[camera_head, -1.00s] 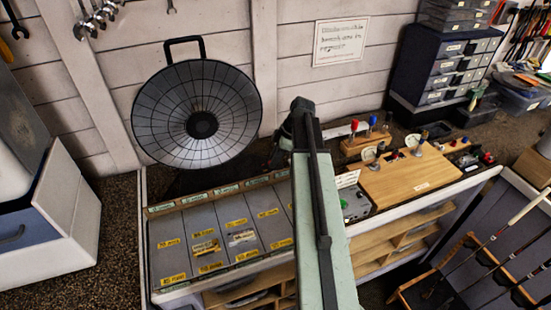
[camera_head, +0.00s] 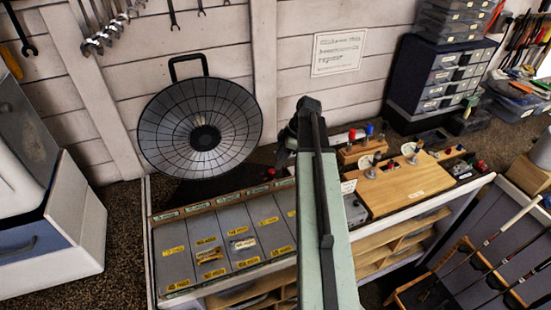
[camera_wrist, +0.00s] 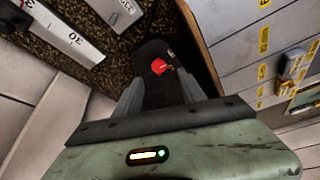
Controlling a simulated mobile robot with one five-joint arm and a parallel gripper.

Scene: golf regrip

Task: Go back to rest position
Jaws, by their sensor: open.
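My gripper (camera_wrist: 157,82) shows in the wrist view with its two grey fingers spread apart and nothing seen gripped. A black piece with a red knob (camera_wrist: 159,67) shows between and beyond the fingers; I cannot tell how far below it lies. In the head view my pale green arm stands upright in the middle of the picture. The gripper's fingers cannot be made out there.
Drawer units (camera_head: 446,78) stand at the back right. Golf clubs lean in a rack (camera_head: 428,283). Dark floor shows at the left.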

